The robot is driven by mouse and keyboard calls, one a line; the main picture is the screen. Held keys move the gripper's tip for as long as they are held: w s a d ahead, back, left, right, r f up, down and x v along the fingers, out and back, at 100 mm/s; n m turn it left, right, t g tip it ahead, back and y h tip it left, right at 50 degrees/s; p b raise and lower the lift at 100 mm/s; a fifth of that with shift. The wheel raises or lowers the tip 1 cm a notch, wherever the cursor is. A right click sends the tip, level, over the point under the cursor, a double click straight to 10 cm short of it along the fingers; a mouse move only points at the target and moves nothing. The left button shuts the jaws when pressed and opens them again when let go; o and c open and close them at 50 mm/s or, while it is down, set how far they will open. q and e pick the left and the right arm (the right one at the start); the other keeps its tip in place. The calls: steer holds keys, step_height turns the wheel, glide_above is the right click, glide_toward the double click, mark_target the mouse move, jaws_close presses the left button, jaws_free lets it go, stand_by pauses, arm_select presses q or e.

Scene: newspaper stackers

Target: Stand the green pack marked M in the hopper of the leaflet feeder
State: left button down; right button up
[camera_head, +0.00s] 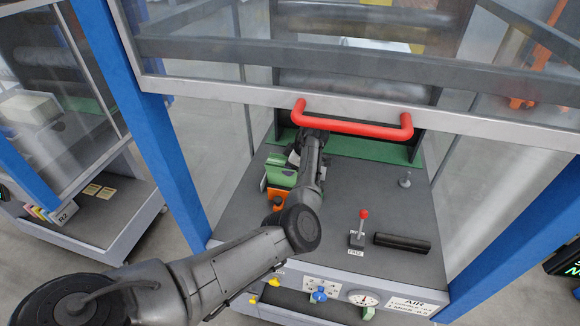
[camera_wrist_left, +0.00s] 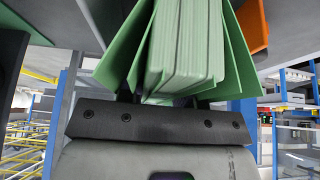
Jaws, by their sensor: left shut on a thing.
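My left arm reaches in under the raised guard, and its left gripper (camera_head: 296,157) is partly hidden by my own arm. In the left wrist view the gripper is shut on a green pack (camera_wrist_left: 185,50) of pale sheets with green leaves splayed on both sides. The fingertips are hidden by the pack. In the head view green shapes (camera_head: 281,168) show just left of my arm, with an orange part (camera_head: 276,196) below them. I cannot tell the pack's edge from the feeder's hopper there. No letter M is readable. My right gripper is not in view.
The clear guard with a red handle (camera_head: 350,122) spans above my arm. On the grey deck stand a red-knobbed lever (camera_head: 362,228), a black bar (camera_head: 402,243) and a small peg (camera_head: 404,180). A blue post (camera_head: 160,140) stands left.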

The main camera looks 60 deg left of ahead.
arm_select(q)
steer(key=shift+f, duration=0.15)
steer(key=c, duration=0.7)
jaws_free()
steer(key=shift+c, duration=0.2)
